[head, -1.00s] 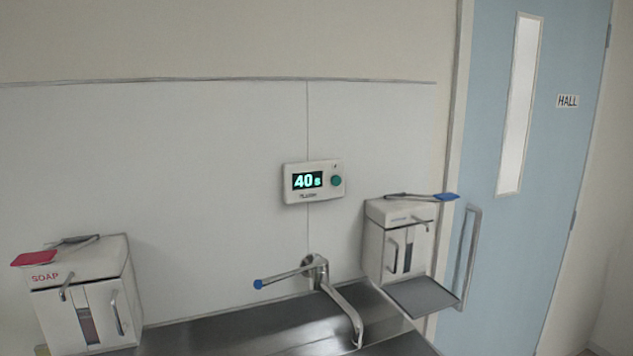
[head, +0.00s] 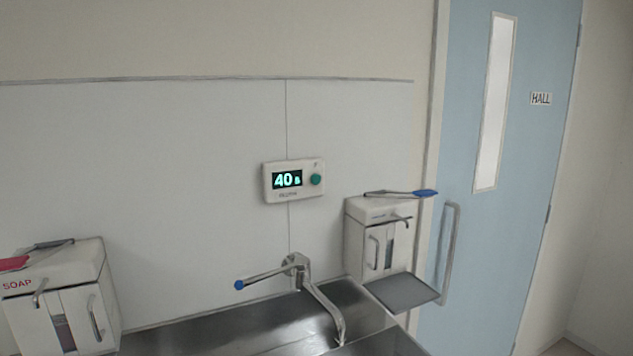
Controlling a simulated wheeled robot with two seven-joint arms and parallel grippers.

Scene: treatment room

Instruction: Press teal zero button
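The teal button (head: 316,180) is a small round knob on the right side of a white timer box (head: 294,194). The box is fixed to the white wall panel above the sink, and its dark display (head: 287,179) reads 40 with a small mark after it, probably "s". Nothing touches or covers the button. Neither of my grippers is in the head view.
A steel sink (head: 230,330) with a blue-tipped lever tap (head: 297,266) lies below the timer. A soap dispenser (head: 75,268) with a red lever stands left. A second dispenser (head: 368,215) with a blue lever and grey tray (head: 402,291) hangs right, beside a blue door (head: 460,140).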

